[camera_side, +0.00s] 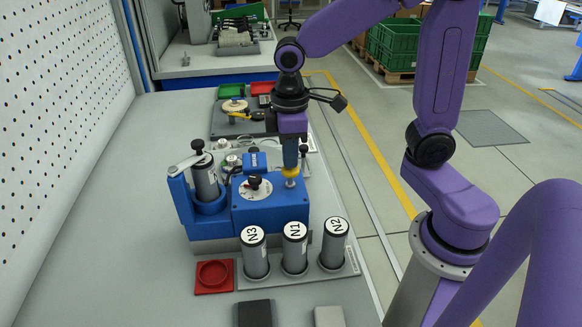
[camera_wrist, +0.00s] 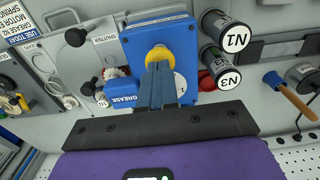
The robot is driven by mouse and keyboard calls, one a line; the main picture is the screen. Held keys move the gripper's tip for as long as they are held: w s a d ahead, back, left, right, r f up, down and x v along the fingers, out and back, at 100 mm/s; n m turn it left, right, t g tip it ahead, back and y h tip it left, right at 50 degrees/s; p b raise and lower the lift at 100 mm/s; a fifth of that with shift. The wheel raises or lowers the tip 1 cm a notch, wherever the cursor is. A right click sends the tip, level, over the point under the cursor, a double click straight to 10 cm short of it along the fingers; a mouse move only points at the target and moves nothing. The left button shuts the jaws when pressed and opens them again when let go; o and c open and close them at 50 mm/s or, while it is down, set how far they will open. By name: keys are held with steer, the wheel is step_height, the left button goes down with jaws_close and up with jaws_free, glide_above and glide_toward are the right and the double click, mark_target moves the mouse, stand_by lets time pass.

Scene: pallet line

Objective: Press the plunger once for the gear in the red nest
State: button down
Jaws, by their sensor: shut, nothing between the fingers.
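The plunger's yellow cap (camera_side: 291,172) stands on the right of the blue dispenser (camera_side: 270,208); the cap (camera_wrist: 158,53) also shows in the wrist view. My gripper (camera_side: 290,163) is shut and empty, its fingertips right at the top of the cap. I cannot tell whether they touch it. A pale gear-like part (camera_side: 232,160) with a little red around it sits behind the dispenser; the part (camera_wrist: 117,73) shows left of the dispenser in the wrist view. A red square nest (camera_side: 213,277) with a round recess lies at the front left and looks empty.
Cartridges N3 (camera_side: 254,250), N1 (camera_side: 294,247) and N2 (camera_side: 334,243) stand in front of the dispenser. Another cartridge (camera_side: 205,178) sits in the blue holder under a lever. A black dial knob (camera_side: 254,182) is close to the plunger. Bare table lies at the left.

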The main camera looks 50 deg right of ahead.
steer(key=shift+f, duration=1.45)
steer(key=shift+r, duration=3.45)
steer(key=s+d+f+n, duration=0.1)
steer(key=s+f, duration=0.1)
steer(key=s, duration=0.6)
steer(key=s+d+f+n, duration=0.1)
steer(key=s+f+n, duration=0.1)
steer(key=s, duration=0.7)
steer(key=shift+f+n, duration=0.3)
steer(key=shift+f, duration=0.15)
steer(key=shift+w+d, duration=0.1)
